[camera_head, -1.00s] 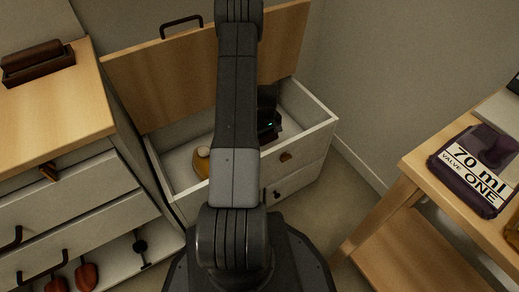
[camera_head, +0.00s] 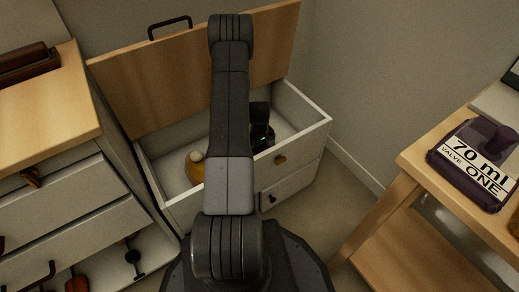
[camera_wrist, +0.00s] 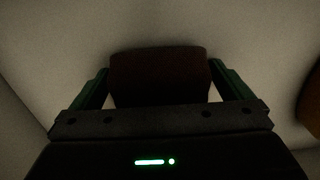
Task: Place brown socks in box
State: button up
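The box is a white chest (camera_head: 305,118) with its wooden lid (camera_head: 130,75) raised at the back. In the head view my gripper (camera_head: 262,135) is down inside its right part, mostly hidden by my arm. In the wrist view a dark brown bundle (camera_wrist: 158,78), which looks like the brown socks, sits between the green fingers of my gripper (camera_wrist: 160,72). The fingertips meet its two sides. Pale box surfaces surround it; whether it touches the floor cannot be told.
A rounded yellow-brown object (camera_head: 195,168) lies in the box, left of my arm; an orange-brown edge (camera_wrist: 310,98) shows in the wrist view. A drawer cabinet (camera_head: 60,110) stands left. A wooden table (camera_head: 420,170) with a dark purple package (camera_head: 475,160) stands right.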

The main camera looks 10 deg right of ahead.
jog(key=shift+r, duration=0.1)
notch_tip(320, 180, up, 12)
jog(key=p, duration=0.4)
jog(key=shift+r, duration=0.1)
dwell(1.3)
